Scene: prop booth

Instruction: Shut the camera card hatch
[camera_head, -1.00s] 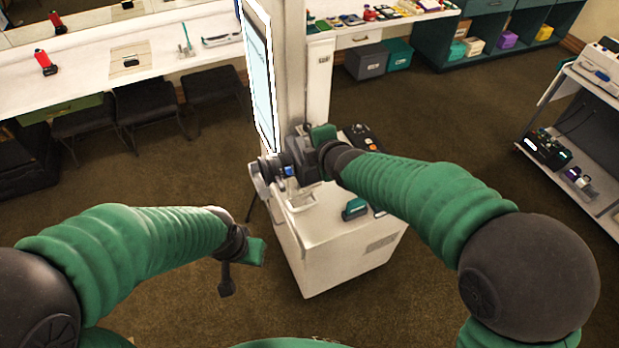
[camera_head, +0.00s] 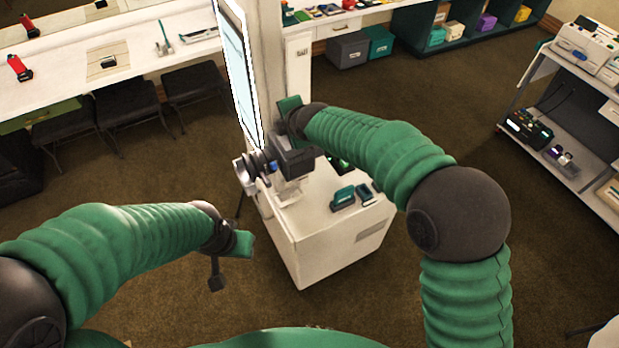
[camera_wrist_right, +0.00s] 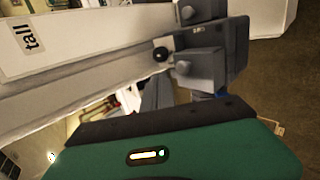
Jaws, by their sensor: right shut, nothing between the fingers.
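The dark camera (camera_head: 292,160) sits on a pale mount on the white cabinet, its lens side toward the left. I cannot make out its card hatch in the head view. My right gripper (camera_head: 288,106) is shut and empty, just behind and above the camera, its fingers mostly hidden. In the right wrist view, the green and black hand housing fills the bottom, and blue-grey blocky parts (camera_wrist_right: 215,55) stand beyond it; I cannot tell whether they are the camera. My left gripper (camera_head: 216,280) hangs in the air left of the cabinet, its jaw state unclear.
The white cabinet (camera_head: 312,262) carries small green items (camera_head: 343,197) right of the camera. A white pillar with a lit screen (camera_head: 238,75) rises behind it. A shelf cart (camera_head: 575,165) stands at right. Carpet is clear around the cabinet.

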